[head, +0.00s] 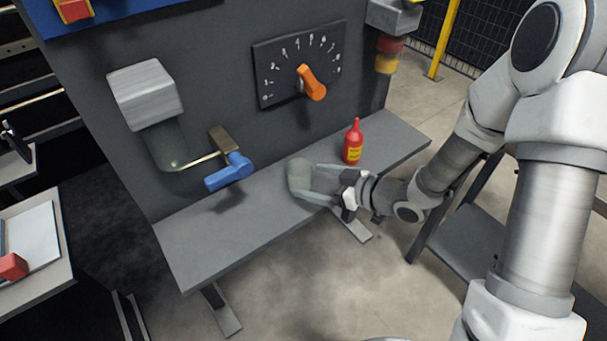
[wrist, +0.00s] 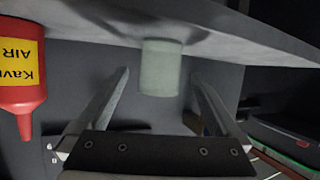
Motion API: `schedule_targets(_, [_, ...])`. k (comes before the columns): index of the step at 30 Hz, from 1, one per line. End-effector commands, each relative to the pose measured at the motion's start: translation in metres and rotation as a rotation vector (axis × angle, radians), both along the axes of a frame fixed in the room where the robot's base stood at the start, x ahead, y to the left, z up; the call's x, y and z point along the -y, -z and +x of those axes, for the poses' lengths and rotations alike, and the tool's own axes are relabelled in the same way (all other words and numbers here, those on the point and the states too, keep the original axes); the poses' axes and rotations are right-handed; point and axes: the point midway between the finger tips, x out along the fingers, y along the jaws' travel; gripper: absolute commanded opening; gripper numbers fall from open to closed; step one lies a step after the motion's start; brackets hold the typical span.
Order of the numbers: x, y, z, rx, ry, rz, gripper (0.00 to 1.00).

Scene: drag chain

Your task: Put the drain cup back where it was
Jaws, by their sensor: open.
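The drain cup, a translucent grey-green cup (head: 299,176), stands upright on the grey shelf (head: 215,245) in the head view. It also shows in the wrist view (wrist: 160,68), where the picture is upside down and the shelf lies along the top. My gripper (head: 314,182) is open and low over the shelf, reaching in from the right. In the wrist view its two fingers point at the cup, one on each side. The cup sits at or just past the fingertips; I cannot tell whether either finger touches it.
A red bottle with a yellow label (head: 353,142) stands on the shelf close behind my gripper. A blue lever (head: 229,172) and a grey housing with a dark translucent bowl (head: 146,92) are on the panel to the left. An orange knob (head: 312,83) is above. The shelf's left part is clear.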

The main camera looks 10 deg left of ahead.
Motion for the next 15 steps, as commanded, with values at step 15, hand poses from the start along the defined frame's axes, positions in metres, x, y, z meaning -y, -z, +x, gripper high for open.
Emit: schedule_targets(15, [0.065, -0.03, -0.028, -0.001, 0.0, -0.001, 1.0])
